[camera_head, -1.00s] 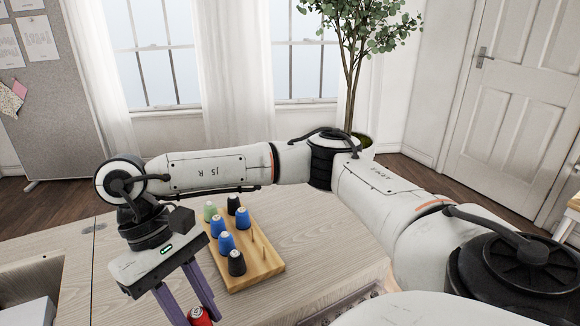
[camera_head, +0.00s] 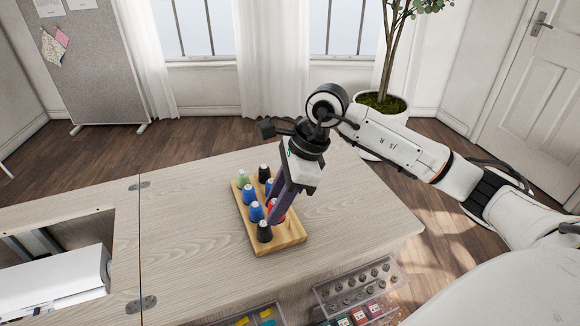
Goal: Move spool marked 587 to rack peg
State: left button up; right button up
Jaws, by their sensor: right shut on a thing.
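My right gripper (camera_head: 277,212) comes down from above over the right part of the wooden spool rack (camera_head: 290,238). Its purple fingers are shut on a red spool (camera_head: 279,206), mostly hidden by the fingers; its number cannot be read. The rack holds a green spool (camera_head: 243,178), blue spools (camera_head: 249,195) and (camera_head: 256,212), and black spools (camera_head: 264,232) and (camera_head: 264,172). The right row's pegs are mostly hidden behind the gripper. I cannot tell whether the red spool is seated on a peg or held just above one. My left gripper is not in view.
The wooden cabinet top (camera_head: 350,210) is clear right of the rack. A white sewing machine (camera_head: 60,275) sits in the opening at left. Clear organiser trays (camera_head: 358,283) with bobbins and other small items are at the front edge. A potted tree (camera_head: 380,115) stands behind.

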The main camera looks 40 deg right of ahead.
jog(key=w+d+r+m+t+h+p, duration=0.1)
jog(key=w+d+r+m+t, duration=0.1)
jog(key=d+m, duration=0.35)
jog(key=shift+h, duration=0.3)
jog(key=f+b, duration=0.2)
jog(key=f, duration=0.1)
jog(key=f+b, duration=0.1)
jog(key=f, duration=0.1)
jog(key=shift+s+a, duration=0.15)
jog(key=shift+a, duration=0.25)
jog(key=shift+r, duration=0.15)
jog(key=shift+f, duration=0.2)
jog(key=shift+f+b, duration=0.65)
jog(key=shift+f+b, duration=1.35)
jog(key=shift+f, duration=0.1)
